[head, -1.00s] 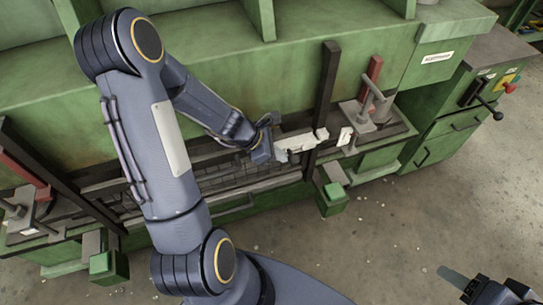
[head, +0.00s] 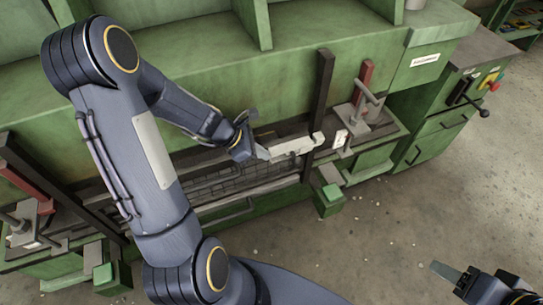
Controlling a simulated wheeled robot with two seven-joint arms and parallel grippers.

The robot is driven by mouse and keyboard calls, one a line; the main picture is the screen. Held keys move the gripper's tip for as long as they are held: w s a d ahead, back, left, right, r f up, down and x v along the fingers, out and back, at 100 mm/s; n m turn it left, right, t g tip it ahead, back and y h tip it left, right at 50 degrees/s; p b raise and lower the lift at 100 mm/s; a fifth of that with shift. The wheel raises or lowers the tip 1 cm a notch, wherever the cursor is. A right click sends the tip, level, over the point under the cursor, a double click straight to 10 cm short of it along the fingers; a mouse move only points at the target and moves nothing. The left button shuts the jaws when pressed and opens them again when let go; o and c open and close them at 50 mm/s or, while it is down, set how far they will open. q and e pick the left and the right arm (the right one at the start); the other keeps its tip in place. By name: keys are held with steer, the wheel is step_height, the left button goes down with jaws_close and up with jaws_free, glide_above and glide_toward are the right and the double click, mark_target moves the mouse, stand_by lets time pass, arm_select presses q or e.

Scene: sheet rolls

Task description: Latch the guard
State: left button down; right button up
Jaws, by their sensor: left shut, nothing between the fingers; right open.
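The guard (head: 235,185) is a dark wire-mesh panel low in the green machine's front, between two dark upright posts; my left arm hides part of it. A pale grey bar (head: 290,147), perhaps the latch, lies above its right part and ends in a small block at the right post (head: 322,105). My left gripper (head: 257,149) is shut and empty at the bar's left end; I cannot tell whether it touches. My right gripper (head: 452,277) is open, low at the right edge, far from the guard and partly out of frame.
A grey clamp with a lever (head: 366,105) and a small white plate (head: 341,138) sit right of the right post. Another clamp (head: 27,220) stands at far left. Green blocks (head: 329,200) stick out in front. The floor (head: 380,245) at right is clear.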

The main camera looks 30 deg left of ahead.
arm_select(q)
steer(key=v, duration=0.6)
steer(key=shift+w+d+p, duration=0.1)
steer(key=shift+d+p, duration=0.05)
steer(key=shift+p, duration=0.2)
